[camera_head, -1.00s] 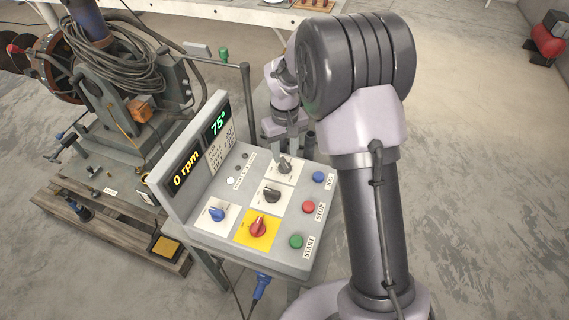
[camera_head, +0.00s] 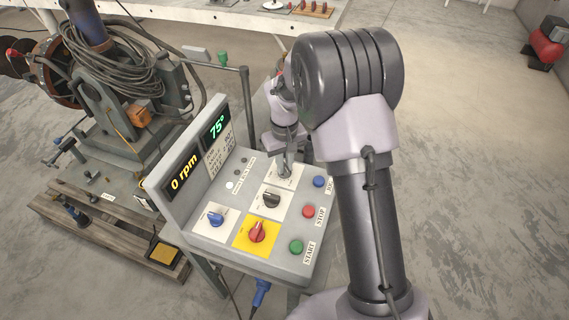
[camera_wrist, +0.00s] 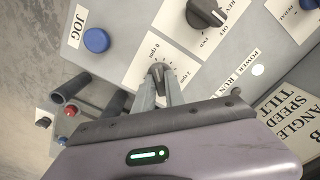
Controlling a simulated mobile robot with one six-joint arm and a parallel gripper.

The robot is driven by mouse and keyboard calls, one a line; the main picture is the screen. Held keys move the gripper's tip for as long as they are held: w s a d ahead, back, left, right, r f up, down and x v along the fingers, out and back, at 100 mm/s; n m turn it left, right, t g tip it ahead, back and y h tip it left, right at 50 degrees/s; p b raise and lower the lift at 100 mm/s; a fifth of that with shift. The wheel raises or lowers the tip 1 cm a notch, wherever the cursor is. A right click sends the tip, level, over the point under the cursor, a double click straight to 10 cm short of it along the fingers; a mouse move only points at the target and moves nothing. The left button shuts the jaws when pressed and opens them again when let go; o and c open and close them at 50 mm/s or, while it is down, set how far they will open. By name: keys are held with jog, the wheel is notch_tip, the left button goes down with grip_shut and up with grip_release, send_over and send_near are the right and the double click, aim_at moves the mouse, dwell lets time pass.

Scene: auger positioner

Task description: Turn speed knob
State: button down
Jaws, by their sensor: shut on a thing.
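The speed knob (camera_wrist: 158,69) is a small dark grey knob on a white plate marked 0 rpm and 2 rpm, on the grey control panel (camera_head: 262,242). My gripper (camera_wrist: 161,84) has one finger on each side of the knob and is shut on it. In the head view my gripper (camera_head: 286,165) reaches down to the panel's far right and mostly hides the knob. The panel's display (camera_head: 183,173) reads 0 rpm and 75°.
A dark selector knob (camera_head: 270,198), a blue knob (camera_head: 216,215) and a red knob on yellow (camera_head: 257,232) lie nearer. Blue (camera_head: 319,182), red (camera_head: 308,211) and green (camera_head: 296,246) buttons line the right edge. Dark posts (camera_wrist: 72,90) stand beside the gripper in the wrist view.

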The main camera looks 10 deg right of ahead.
jog(key=shift+m, duration=0.3)
jog(key=m, duration=0.5)
jog(key=shift+m, duration=0.3)
jog(key=m+b, duration=0.1)
jog(key=m, duration=0.5)
jog(key=m+b, duration=0.1)
jog(key=m, duration=0.3)
jog(key=shift+m, duration=0.4)
jog(key=shift+m+b, duration=0.8)
jog(key=shift+m, duration=1.3)
jog(key=c, duration=1.4)
grip_release()
